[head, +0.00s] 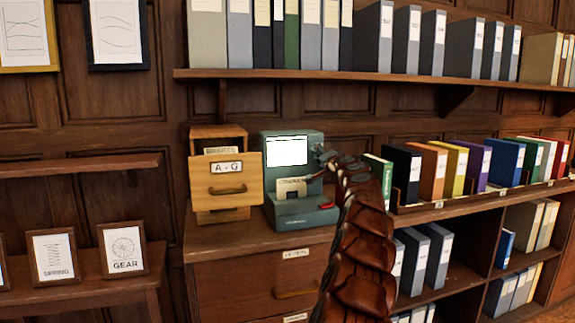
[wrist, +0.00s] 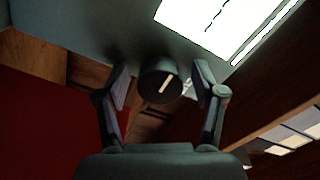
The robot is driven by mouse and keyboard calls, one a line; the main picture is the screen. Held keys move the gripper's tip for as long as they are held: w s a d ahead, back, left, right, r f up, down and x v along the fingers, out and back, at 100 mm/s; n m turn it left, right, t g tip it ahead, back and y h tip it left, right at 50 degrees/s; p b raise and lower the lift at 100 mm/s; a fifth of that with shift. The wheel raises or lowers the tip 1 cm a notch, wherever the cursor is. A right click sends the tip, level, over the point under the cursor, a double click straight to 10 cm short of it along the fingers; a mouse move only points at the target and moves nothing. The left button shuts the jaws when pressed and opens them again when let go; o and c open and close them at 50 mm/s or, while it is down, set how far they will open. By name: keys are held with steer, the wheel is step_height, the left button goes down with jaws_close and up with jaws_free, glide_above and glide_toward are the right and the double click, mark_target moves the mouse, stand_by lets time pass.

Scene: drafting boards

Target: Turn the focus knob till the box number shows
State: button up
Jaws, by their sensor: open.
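The reader (head: 303,213), a teal-grey machine, stands on the wooden cabinet. Its screen (head: 286,151) is bright white in the head view, with no number I can make out. In the wrist view part of the screen (wrist: 215,22) shows a few dark marks and no readable number. The focus knob (wrist: 160,80) is a dark round knob with a pale pointer line, tilted to the right at its top. My gripper (wrist: 160,84) is open, with one finger on each side of the knob and gaps visible. In the head view my gripper (head: 325,155) is at the reader's right side.
A wooden card box (head: 226,185) labelled A-G stands left of the reader. Colored binders (head: 452,170) fill the rack at right, close to my arm. A long shelf (head: 380,80) with grey binders runs above.

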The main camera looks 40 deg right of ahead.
steer(key=n+b, duration=0.3)
steer(key=shift+f+n, duration=0.25)
steer(key=shift+n, duration=0.05)
steer(key=shift+r+n+b, duration=0.1)
steer(key=shift+n+b, duration=0.55)
steer(key=shift+n, duration=0.45)
steer(key=shift+r+n, duration=0.15)
steer(key=shift+n, duration=0.15)
steer(key=shift+c, duration=0.3)
steer(key=c, duration=1.1)
